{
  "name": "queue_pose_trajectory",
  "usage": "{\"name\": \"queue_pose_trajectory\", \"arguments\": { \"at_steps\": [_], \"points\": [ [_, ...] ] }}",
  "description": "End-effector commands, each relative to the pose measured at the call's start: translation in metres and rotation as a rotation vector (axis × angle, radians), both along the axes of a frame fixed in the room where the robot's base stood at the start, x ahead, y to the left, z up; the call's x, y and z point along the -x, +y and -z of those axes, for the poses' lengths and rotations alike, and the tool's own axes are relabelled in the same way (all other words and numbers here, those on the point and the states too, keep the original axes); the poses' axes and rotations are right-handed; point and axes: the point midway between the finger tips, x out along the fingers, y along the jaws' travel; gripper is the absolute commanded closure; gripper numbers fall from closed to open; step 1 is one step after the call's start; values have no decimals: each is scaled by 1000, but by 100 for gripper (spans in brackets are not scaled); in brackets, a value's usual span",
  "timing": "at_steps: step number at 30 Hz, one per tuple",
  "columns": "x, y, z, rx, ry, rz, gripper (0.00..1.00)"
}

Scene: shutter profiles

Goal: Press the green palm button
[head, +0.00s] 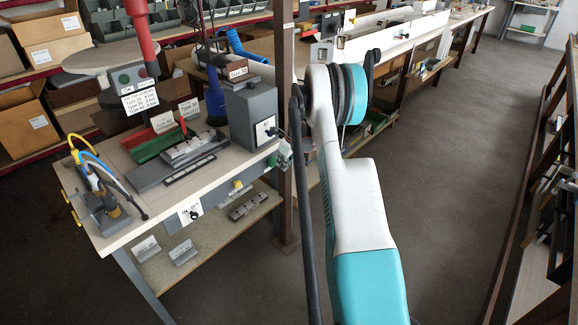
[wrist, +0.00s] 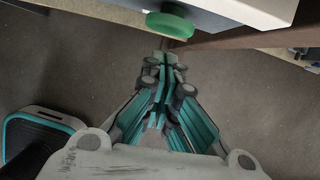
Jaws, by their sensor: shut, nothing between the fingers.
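The green palm button (wrist: 172,26) shows at the top of the wrist view, as a round green cap beneath the edge of a pale box or table part. In the head view a small green spot (head: 273,160) at the bench's right end appears to be the same button, partly hidden. My gripper (wrist: 168,62) is shut and empty, its fingertips together just below the button in the wrist picture. A gap shows between them there; the true distance is hard to tell. In the head view my arm and a brown post hide most of the gripper.
The workbench (head: 110,238) carries a grey box (head: 250,112), a clamp fixture and cables. A brown upright post (head: 284,60) stands close beside my arm. A brown beam (wrist: 235,40) crosses right of the fingertips. Open grey floor (head: 440,150) lies to the right.

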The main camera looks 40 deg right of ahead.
Motion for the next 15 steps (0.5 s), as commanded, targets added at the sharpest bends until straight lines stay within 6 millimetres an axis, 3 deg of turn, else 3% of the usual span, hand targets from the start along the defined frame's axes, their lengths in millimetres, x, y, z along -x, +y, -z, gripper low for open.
{"name": "queue_pose_trajectory", "arguments": {
  "at_steps": [6, 15],
  "points": [
    [-14, 1, 1, 0, 0, 1, 100],
    [-15, 2, 0, 0, 0, 1, 100]
  ]
}}
